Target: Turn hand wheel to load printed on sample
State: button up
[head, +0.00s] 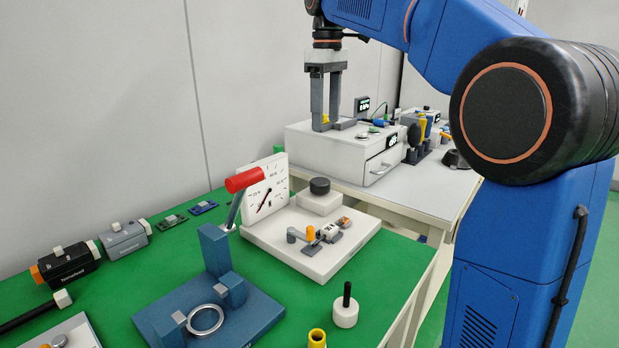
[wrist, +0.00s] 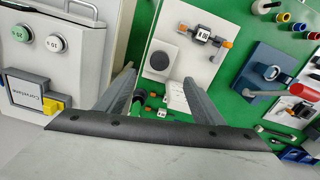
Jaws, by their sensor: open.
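The white test stand (head: 290,237) sits on the green table. Its upright dial panel (head: 277,172) has a dark red needle, and a red-handled lever partly covers it. A black round knob (head: 320,186), which looks like the hand wheel, tops a white block; it also shows in the wrist view (wrist: 159,60). The sample (head: 328,232) is clamped beside orange parts; its small white label shows in the wrist view (wrist: 197,33), but its number is not clearly legible. My gripper (head: 326,124) is open and empty, pointing down, above and apart from the stand in the picture.
A blue press (head: 165,318) with the red lever (head: 244,179) stands in front of the dial. A white instrument box (head: 335,160) is on the white table behind. A black-stemmed weight (head: 346,309) and yellow cup (head: 317,338) stand near the front.

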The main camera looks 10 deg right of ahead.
aim_at(321, 181)
jog(key=f, duration=1.7)
jog(key=shift+w+a+f, duration=0.1)
jog(key=shift+w+a, duration=0.2)
jog(key=shift+a, duration=0.05)
jog(key=c, duration=1.1)
